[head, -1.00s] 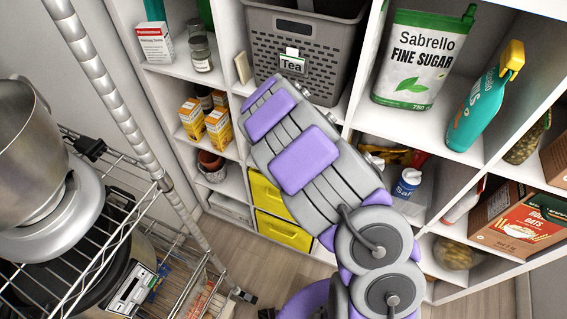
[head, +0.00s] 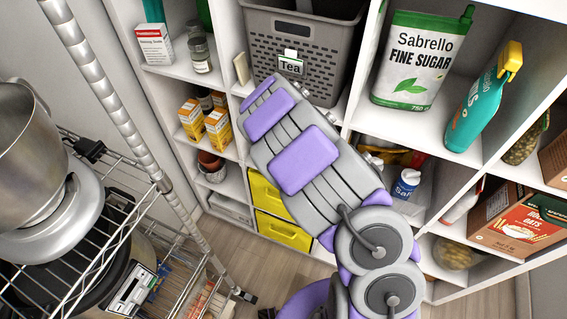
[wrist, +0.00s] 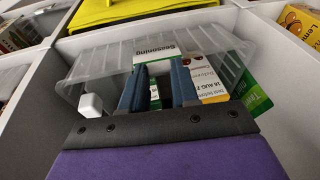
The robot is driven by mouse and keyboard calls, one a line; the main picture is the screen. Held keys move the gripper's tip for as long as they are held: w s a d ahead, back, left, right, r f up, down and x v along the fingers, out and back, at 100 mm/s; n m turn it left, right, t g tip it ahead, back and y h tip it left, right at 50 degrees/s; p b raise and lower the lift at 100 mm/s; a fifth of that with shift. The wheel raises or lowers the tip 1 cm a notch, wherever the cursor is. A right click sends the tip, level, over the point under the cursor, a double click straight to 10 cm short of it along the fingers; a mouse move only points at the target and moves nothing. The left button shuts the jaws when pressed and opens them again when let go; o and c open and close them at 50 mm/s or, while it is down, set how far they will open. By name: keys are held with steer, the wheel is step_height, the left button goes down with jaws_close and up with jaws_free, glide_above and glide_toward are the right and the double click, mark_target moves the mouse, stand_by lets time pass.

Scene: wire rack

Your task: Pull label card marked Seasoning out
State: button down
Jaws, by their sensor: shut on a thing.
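The fingers hide part of the card, so the exact grip is hard to see. Whether the card still touches the bin cannot be told. In the head view my arm hides the gripper, the card and this bin.
Boxes and packets (wrist: 208,82) sit behind the clear bin wall. A yellow bin (wrist: 125,10) is beyond it, and a yellow box (wrist: 300,22) stands to the right. Shelf walls flank the compartment. A wire rack (head: 100,185) with a mixer (head: 45,185) stands left of my arm.

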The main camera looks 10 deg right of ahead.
steer(key=shift+r+p, duration=0.55)
steer(key=shift+r, duration=0.35)
stand_by(0.6)
step_height(320, 180, up, 3)
steer(key=shift+f+p, duration=0.15)
steer(key=shift+p, duration=0.75)
steer(key=shift+w+r+p, duration=0.1)
steer(key=shift+r+p, duration=0.95)
steer(key=shift+r, duration=0.5)
